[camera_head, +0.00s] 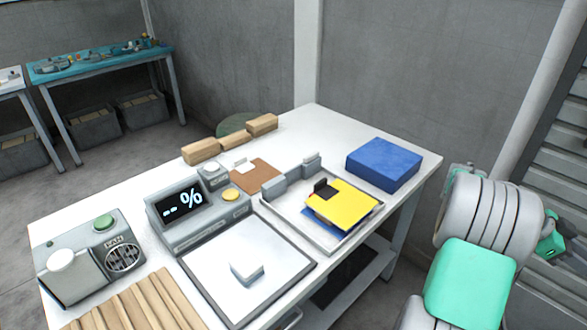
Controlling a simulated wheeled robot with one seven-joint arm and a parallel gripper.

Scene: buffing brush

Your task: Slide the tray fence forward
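A shallow grey tray (333,245) sits on the right part of the white table. A low grey fence (274,188) stands along its far left side, with a second upright grey block (311,161) farther back. I cannot tell whether the two blocks are one piece. A yellow sheet or pad (347,204) with a black clip-like piece (323,189) lies in the tray, over a blue sheet (329,228). Part of my arm shows at the lower right, beyond the table's right edge. My gripper is not in view.
A blue block (384,165) lies right of the tray. A brown pad (257,175), wooden blocks (201,151), a display unit (191,212), a flat plate (217,263) with a white block and a fan box (92,258) occupy the table's left and back.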

